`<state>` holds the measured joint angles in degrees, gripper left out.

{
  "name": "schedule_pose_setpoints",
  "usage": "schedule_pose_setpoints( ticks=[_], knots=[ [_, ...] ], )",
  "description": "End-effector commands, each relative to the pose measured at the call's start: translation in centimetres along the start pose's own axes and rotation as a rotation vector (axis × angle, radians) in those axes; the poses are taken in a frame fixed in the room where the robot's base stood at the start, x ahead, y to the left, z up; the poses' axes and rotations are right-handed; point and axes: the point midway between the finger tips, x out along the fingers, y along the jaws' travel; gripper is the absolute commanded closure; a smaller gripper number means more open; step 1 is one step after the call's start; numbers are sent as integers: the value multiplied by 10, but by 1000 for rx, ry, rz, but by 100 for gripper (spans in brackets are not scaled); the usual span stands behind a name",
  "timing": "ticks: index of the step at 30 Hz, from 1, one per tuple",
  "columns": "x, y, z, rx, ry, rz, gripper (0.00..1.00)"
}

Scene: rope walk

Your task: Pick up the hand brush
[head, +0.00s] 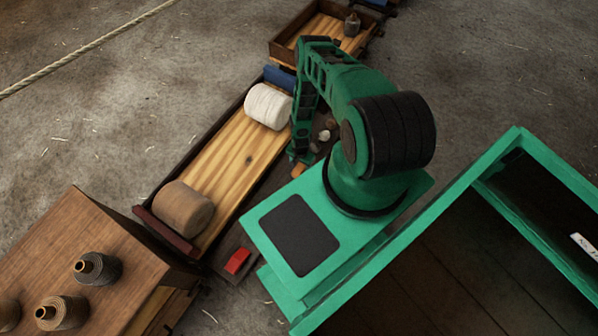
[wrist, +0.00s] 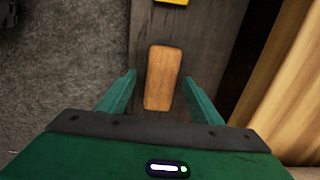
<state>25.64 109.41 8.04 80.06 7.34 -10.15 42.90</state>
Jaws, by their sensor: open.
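A plain wooden block shape, which looks like the back of the hand brush (wrist: 162,78), lies on a dark plank in the wrist view. No bristles show from above. It also shows in part as a small orange-brown piece in the head view (head: 298,171), just below my gripper. My gripper (wrist: 159,80) is open, with one green finger on each side of the brush and a gap on both sides. I cannot tell how far the fingertips are above the plank. In the head view my arm reaches down there and hides part of that spot.
A long tray (head: 232,160) with a white spool (head: 268,106) and a brown spool (head: 183,208) runs alongside. A red block (head: 237,261) lies on the dark ledge. Small round things (head: 325,131) sit beside my arm. A yellow thing (wrist: 172,2) is beyond the brush.

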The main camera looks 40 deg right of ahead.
Motion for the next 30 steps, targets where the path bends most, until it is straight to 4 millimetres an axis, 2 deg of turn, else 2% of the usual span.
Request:
schedule_pose_setpoints(
  ticks=[6,16,22,23,30],
  knots=[
    [24,0,0,0,1,-1,41],
    [28,0,0,0,1,0,41],
    [28,0,0,0,1,0,88],
    [28,0,0,0,1,0,91],
    [28,0,0,0,1,0,91]
  ],
)
